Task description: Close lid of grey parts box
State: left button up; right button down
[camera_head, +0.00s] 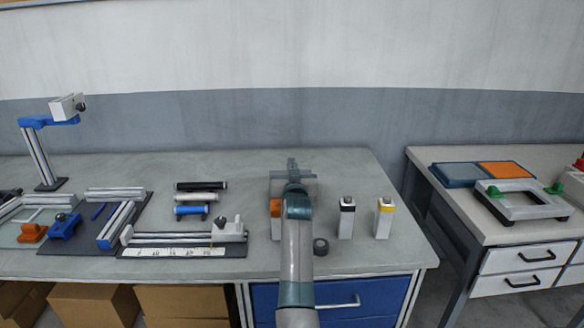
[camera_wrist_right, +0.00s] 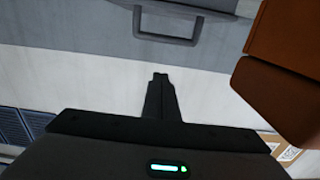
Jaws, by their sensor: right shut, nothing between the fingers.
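The grey parts box (camera_head: 309,182) is on the main table near its back right part, largely hidden behind my right arm in the head view. In the right wrist view, a grey panel with a dark handle (camera_wrist_right: 168,38) shows at the top, probably part of this box; I cannot tell how far its lid is open. My right gripper (camera_head: 291,163) is at the box in the head view. Its fingers, also in the right wrist view (camera_wrist_right: 160,76), are together and empty, pointing toward the handle with a gap in the picture. My left gripper is out of view.
An orange-topped bottle (camera_head: 275,208) stands just left of my right arm; an orange-brown part (camera_wrist_right: 290,65) is close in the wrist view. A dark roll (camera_head: 320,247), a black-topped bottle (camera_head: 346,220) and a yellow-topped bottle (camera_head: 384,220) stand right. Rails and rods (camera_head: 195,197) lie left.

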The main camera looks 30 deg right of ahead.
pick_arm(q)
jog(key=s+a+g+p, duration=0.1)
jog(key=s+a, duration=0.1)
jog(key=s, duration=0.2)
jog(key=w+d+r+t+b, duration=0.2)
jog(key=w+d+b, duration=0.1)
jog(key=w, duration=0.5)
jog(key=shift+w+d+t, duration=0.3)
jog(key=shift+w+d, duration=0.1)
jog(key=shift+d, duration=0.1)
pick_arm(e)
jog(key=s+a+f, duration=0.3)
jog(key=s+a, duration=0.1)
jog(key=s, duration=0.3)
jog(key=shift+s+a+f, duration=0.25)
jog(key=shift+s+a, duration=0.05)
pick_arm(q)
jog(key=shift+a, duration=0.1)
pick_arm(e)
jog(key=shift+s, duration=0.1)
